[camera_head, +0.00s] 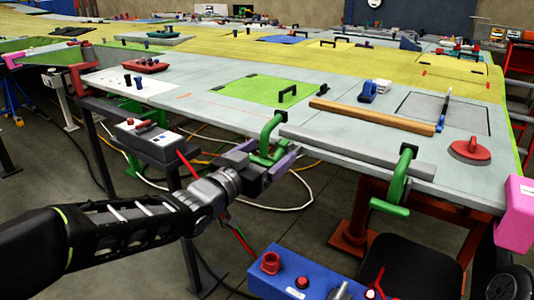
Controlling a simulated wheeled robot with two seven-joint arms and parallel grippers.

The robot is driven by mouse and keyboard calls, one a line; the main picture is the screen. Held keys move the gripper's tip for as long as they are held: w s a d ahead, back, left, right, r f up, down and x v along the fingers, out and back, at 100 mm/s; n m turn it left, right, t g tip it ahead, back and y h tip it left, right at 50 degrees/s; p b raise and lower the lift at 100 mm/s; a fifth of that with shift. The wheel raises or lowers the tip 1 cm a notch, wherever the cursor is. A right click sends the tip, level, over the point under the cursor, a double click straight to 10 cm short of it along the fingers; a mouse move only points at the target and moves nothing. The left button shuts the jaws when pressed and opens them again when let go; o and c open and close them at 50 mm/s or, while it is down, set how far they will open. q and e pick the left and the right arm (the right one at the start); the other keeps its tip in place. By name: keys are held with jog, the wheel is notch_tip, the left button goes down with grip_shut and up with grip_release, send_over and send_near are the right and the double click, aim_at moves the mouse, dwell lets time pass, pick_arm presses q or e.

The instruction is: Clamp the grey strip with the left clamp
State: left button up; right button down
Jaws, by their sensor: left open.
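The grey strip (345,149) is a long flat bar lying along the front edge of the wing panel. The left clamp (272,128) is a green C-shape on the panel edge at the strip's left end. I cannot tell whether its jaw presses on the strip. A second green clamp (404,182) sits on the edge near the strip's right end. My left gripper (273,159) is open at the lower part of the left clamp, with its purplish fingers close around it. Whether they touch it is unclear. My right gripper does not show.
A wooden bar (372,117) lies behind the strip. A red suction-cup-like tool (469,150) is at the right. A blue box (300,277) and a dark seat (405,262) stand below the panel's front edge. A grey control box (150,142) is left of my gripper.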

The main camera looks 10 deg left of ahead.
pick_arm(q)
grip_shut()
dwell(0.8)
